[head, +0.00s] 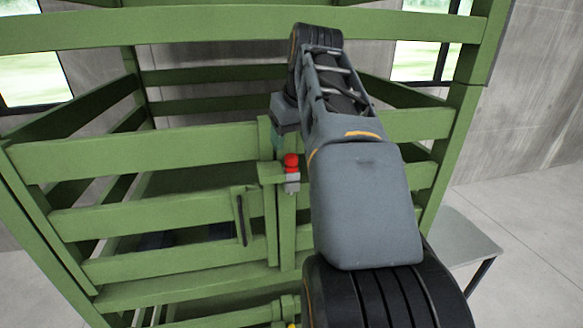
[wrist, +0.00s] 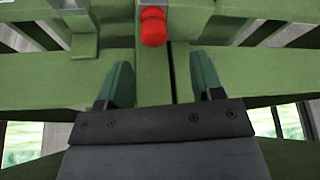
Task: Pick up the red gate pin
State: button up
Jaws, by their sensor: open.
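The red gate pin (head: 291,160) shows its rounded red top at the meeting edge of the green gate (head: 140,152), in a small grey fitting (head: 292,182). In the wrist view the pin (wrist: 153,27) is near the top middle, beyond the fingertips. My gripper (wrist: 160,72) is open, with its two green fingers apart and nothing between them. The pin lies roughly in line with the gap, and the fingers do not appear to touch it.
The green slatted frame (head: 250,30) surrounds the gate, with rails and posts close to my arm. A dark upright handle (head: 242,219) is on the gate's left part. A grey stool or small table (head: 462,236) stands at right, with open floor (head: 540,215) beyond.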

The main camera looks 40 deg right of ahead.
aim_at(291, 155)
jog(key=shift+s+d+p+x, duration=0.15)
jog(key=shift+p+x, duration=0.15)
jog(key=shift+x, duration=1.1)
jog(key=shift+s+d+p+x, duration=0.15)
jog(key=shift+p+x, duration=0.1)
jog(key=shift+x, duration=1.1)
jog(key=shift+f, duration=0.1)
jog(key=shift+a, duration=0.1)
jog(key=shift+c, duration=0.2)
jog(key=c, duration=1)
jog(key=shift+r, duration=5)
